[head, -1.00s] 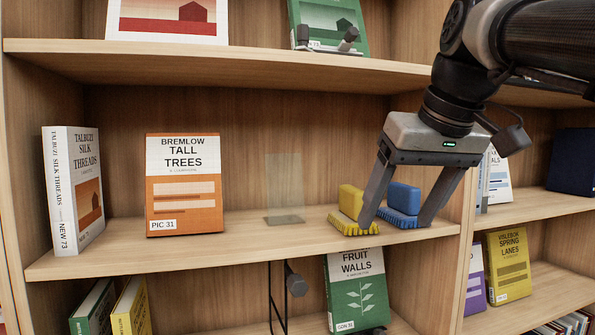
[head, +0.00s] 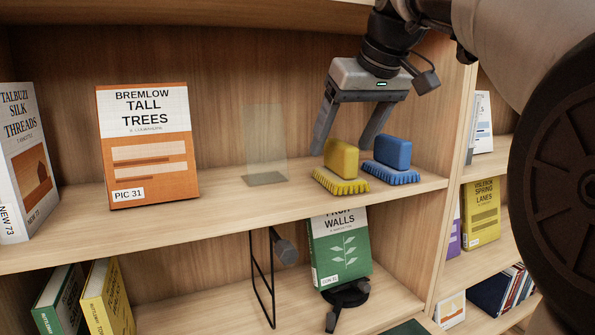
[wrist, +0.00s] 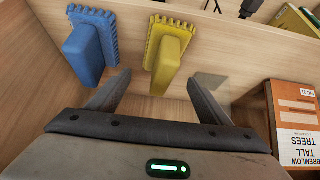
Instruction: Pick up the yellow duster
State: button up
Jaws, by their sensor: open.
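The yellow duster (head: 341,162), a brush-like block with a bristled base, stands on the middle shelf toward its right end. It also shows in the wrist view (wrist: 168,52), ahead of the fingers and roughly between their lines. The blue duster (head: 392,158) stands just to its right in the head view, and to its left in the wrist view (wrist: 91,42). My gripper (head: 341,151) is open and empty. In the wrist view the fingertips (wrist: 158,86) appear apart from both dusters.
The orange book (head: 148,146) stands on the same shelf (head: 225,212) to the left, with a clear bookend (head: 265,145) between it and the dusters. A white book (head: 25,160) is at the far left. A green book (head: 340,248) stands on the shelf below.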

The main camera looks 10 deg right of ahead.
aim_at(336, 161)
jog(key=shift+x, duration=3)
jog(key=shift+s+d, duration=0.1)
jog(key=shift+s, duration=0.05)
jog(key=c, duration=1.2)
